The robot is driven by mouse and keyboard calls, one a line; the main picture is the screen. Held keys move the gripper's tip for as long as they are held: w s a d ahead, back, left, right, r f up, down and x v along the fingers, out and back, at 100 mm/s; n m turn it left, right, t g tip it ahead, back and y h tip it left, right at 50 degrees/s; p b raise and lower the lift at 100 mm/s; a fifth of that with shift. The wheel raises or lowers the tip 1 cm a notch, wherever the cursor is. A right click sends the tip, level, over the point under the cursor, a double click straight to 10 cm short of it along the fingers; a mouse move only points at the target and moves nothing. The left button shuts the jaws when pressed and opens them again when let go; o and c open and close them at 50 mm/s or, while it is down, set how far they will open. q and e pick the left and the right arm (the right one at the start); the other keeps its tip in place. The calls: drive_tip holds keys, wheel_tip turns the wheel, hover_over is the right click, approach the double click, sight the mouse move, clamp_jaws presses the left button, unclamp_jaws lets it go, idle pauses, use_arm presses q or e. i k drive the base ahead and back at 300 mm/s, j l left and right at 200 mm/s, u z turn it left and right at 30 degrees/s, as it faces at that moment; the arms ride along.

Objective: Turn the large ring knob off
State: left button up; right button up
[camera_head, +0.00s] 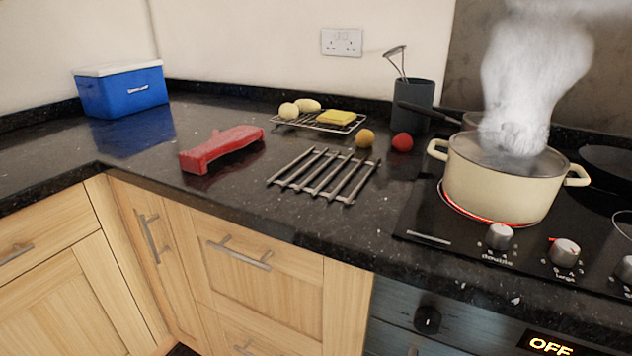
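The large ring knob (565,252) is a silver knob on the front of the black hob, with the word "large" and numbers beside it. A small red mark shows at its upper left. Its exact setting is too small to read. A cream pot (503,188) stands on a glowing red ring at the hob's left, and thick steam rises from it. Neither of my grippers is in view.
The "double" knob (500,237) is just left of the large one; another knob (627,268) is cut off at right. A metal rack (322,176), red object (222,148), blue cool box (122,90) and utensil pot (411,105) stand on the counter. The oven display (553,345) reads OFF.

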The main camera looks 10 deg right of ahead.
sight(564, 253)
drive_tip(key=z, duration=1.75)
